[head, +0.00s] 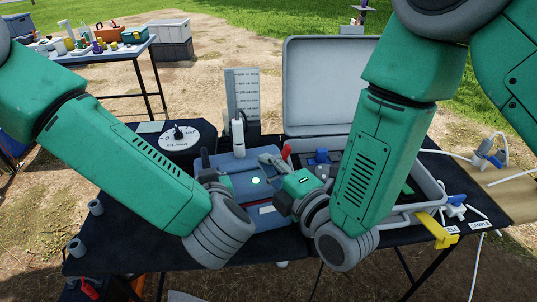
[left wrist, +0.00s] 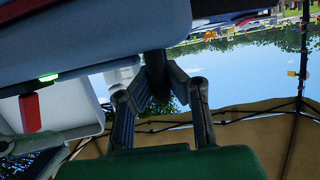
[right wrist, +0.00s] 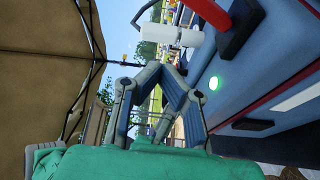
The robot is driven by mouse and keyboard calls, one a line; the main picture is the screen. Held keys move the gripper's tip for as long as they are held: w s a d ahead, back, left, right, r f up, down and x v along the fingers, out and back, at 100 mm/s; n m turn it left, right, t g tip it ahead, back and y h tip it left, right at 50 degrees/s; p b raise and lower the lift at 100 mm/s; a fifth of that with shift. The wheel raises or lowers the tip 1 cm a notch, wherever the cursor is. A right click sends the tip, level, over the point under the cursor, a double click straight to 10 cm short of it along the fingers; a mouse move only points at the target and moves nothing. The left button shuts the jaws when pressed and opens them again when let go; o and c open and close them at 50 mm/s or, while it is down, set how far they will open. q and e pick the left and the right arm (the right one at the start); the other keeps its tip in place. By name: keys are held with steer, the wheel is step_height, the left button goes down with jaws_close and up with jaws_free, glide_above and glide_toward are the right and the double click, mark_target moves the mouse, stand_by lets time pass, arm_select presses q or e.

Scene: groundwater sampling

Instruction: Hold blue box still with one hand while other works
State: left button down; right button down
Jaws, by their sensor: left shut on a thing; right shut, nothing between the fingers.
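The blue box (head: 237,186), with a lit green light (head: 256,181), sits at the middle of the black table. My left gripper (head: 205,168) is at the box's left side. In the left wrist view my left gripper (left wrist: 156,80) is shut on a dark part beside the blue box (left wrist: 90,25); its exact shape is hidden. My right gripper (head: 272,160) is shut and empty above the box's right part, near a red lever (head: 286,150). In the right wrist view its fingertips (right wrist: 162,72) meet beside the box (right wrist: 265,75), near a white cylinder (right wrist: 175,35).
An open grey case (head: 330,85) stands behind and right of the box. A graduated board (head: 242,95) and a round dial (head: 181,138) stand behind and left. A yellow part (head: 437,229) and tubing lie at the right. A second table (head: 100,55) holds several items.

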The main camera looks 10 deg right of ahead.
arm_select(q)
steer(key=shift+d, duration=0.15)
arm_select(e)
steer(key=v, duration=0.7)
steer(key=shift+f, duration=0.35)
arm_select(q)
steer(key=c, duration=1.6)
jaws_free()
